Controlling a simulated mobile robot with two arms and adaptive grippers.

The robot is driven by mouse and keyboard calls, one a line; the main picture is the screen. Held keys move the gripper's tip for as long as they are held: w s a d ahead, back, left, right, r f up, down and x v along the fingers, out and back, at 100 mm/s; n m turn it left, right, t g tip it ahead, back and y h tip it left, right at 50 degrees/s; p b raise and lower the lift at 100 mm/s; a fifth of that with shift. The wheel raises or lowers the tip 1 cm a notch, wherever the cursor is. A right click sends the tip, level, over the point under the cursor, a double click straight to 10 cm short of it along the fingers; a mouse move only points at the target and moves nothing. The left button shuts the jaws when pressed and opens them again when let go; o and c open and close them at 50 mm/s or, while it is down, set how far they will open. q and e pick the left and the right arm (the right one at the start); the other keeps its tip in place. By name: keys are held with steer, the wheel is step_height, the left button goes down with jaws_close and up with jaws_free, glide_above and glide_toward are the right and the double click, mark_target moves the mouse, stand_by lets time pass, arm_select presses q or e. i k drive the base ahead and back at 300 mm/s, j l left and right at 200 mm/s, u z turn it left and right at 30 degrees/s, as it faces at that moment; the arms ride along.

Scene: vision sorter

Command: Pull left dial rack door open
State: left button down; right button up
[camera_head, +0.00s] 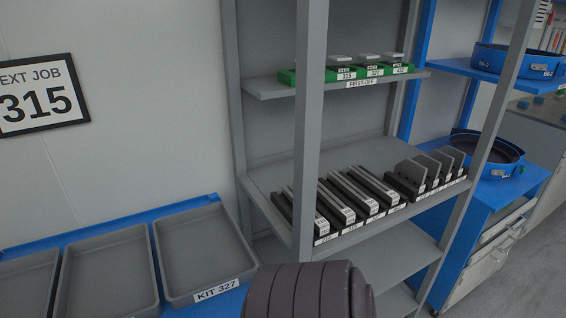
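I see no part that I can clearly tell is the left dial rack door. A grey open-fronted shelf rack (308,120) stands in the middle of the view, with its posts and shelves showing. On its middle shelf lie several dark and light bar-shaped pieces (343,199) with number labels, and beside them several dark upright plates in holders (425,172). On the upper shelf sit several green holders (373,71) above a FIRST-OFF label. Neither gripper shows in this view.
At lower left, grey trays stand on a blue bench, including one labelled KIT 327 (204,256). A NEXT JOB 315 sign (40,95) hangs on the wall.

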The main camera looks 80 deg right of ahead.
mark_target(466, 282)
steer(key=z, duration=4.1)
steer(key=i+l+u, duration=0.2)
steer(key=i, duration=0.25)
steer(key=l, duration=0.1)
